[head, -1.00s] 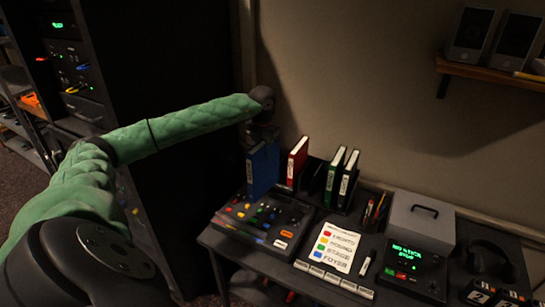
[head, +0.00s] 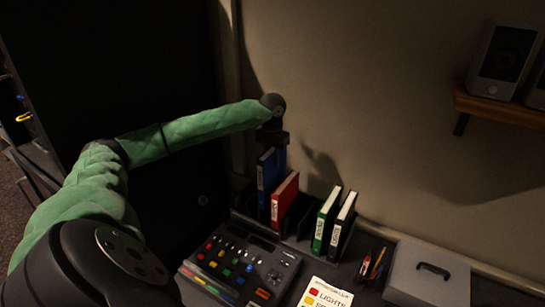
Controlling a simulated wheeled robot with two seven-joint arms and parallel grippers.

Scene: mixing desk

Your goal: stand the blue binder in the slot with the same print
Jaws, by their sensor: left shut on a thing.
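My left gripper (head: 273,142) is shut on the top of the blue binder (head: 266,178) and holds it upright. The blue binder is at the left end of the dark binder rack (head: 300,222), close beside the red binder (head: 284,198). Its lower end is low at the rack, but I cannot tell whether it rests on the slot's floor. The green binder (head: 326,219) and the black binder (head: 343,224) stand further right in the rack, with a gap between them and the red one. I cannot make out the slot prints. My right gripper is not in view.
A mixing console (head: 240,268) with coloured buttons lies in front of the rack. A lights card (head: 324,294), a pen holder (head: 372,268) and a grey box with a handle (head: 428,274) are to the right. A speaker shelf (head: 505,108) is on the wall.

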